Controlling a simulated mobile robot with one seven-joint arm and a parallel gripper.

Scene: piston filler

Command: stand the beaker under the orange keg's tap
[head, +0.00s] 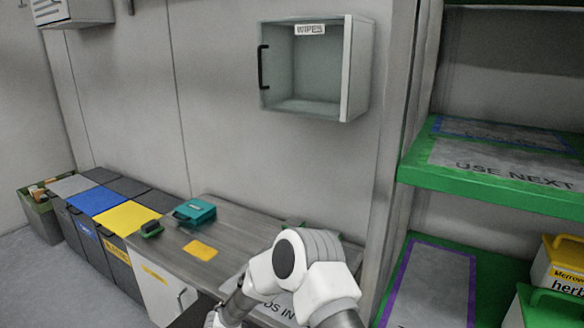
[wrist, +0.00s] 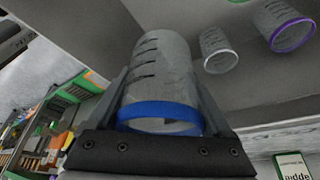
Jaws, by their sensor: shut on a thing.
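My gripper (wrist: 165,95) is shut on a clear grey beaker (wrist: 163,68) with a blue band (wrist: 160,118) and dark marks on its side. The fingers lie along both sides of it in the wrist view. The band is at the end nearer the gripper's base. The gripper and this beaker do not show in the head view, where my white arm fills the bottom middle. I cannot make out an orange keg or its tap in either view.
In the wrist view, a white-banded beaker (wrist: 219,50) and a purple-banded beaker (wrist: 286,26) are at upper right. The head view shows a wall cabinet marked WIPES (head: 312,70), a grey bench (head: 235,225) with a teal box (head: 194,211), bins at left and green shelves (head: 490,178) at right.

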